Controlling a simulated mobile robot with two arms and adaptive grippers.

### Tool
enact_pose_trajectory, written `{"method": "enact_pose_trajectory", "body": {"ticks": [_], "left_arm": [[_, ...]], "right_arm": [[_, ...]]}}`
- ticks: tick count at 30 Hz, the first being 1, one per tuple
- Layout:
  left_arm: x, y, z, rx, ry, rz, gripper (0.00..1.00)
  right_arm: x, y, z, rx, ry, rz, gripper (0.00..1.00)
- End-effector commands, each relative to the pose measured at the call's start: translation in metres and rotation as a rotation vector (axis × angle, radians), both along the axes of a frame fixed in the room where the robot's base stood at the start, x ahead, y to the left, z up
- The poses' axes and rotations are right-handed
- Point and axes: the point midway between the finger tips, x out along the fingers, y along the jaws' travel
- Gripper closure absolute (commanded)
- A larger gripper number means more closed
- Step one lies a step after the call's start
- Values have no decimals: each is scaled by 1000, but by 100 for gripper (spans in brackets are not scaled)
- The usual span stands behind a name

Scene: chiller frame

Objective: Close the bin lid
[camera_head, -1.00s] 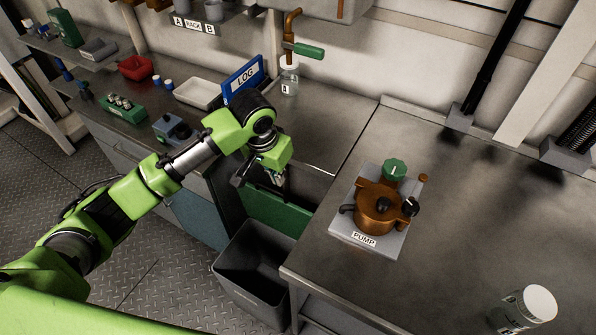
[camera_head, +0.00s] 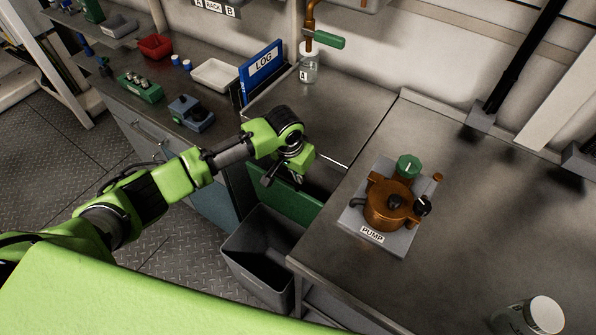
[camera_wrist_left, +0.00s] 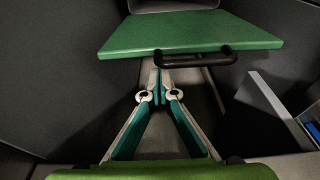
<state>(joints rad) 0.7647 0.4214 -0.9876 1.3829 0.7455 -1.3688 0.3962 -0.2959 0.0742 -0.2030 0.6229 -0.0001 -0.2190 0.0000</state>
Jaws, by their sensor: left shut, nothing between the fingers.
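The dark grey bin (camera_head: 262,262) stands on the floor by the counter, its top open. Its green lid (camera_head: 296,208) stands raised behind the opening. In the left wrist view the lid (camera_wrist_left: 180,35) lies ahead of the fingers, with a black bar handle (camera_wrist_left: 195,57) along its near edge. My left gripper (camera_head: 296,180) is above the lid in the head view. In the wrist view its fingertips (camera_wrist_left: 157,93) are together and empty, appearing just below the handle; whether they touch it I cannot tell. My right gripper is not in view.
The counter (camera_head: 350,265) edge runs close right of the bin and carries a copper pump (camera_head: 388,208) on a plate. A blue log binder (camera_head: 262,68) and a bottle (camera_head: 308,68) stand behind my arm. The floor (camera_head: 180,255) left of the bin is clear.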

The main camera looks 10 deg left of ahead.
Motion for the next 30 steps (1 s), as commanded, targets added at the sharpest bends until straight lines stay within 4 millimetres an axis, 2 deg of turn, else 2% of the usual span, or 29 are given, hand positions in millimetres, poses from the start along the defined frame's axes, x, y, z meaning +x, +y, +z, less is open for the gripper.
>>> {"method": "enact_pose_trajectory", "body": {"ticks": [10, 15, 23, 30], "left_arm": [[-1, 0, 0, -1, -2, 0, 100], [-10, 4, 1, -8, -22, 1, 100], [-45, 16, -2, -44, -117, 1, 100], [-85, 30, -17, -98, -259, 0, 100]], "right_arm": [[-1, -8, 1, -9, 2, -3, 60], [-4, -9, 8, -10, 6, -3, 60], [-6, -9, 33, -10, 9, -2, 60], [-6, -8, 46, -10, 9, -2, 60]]}}
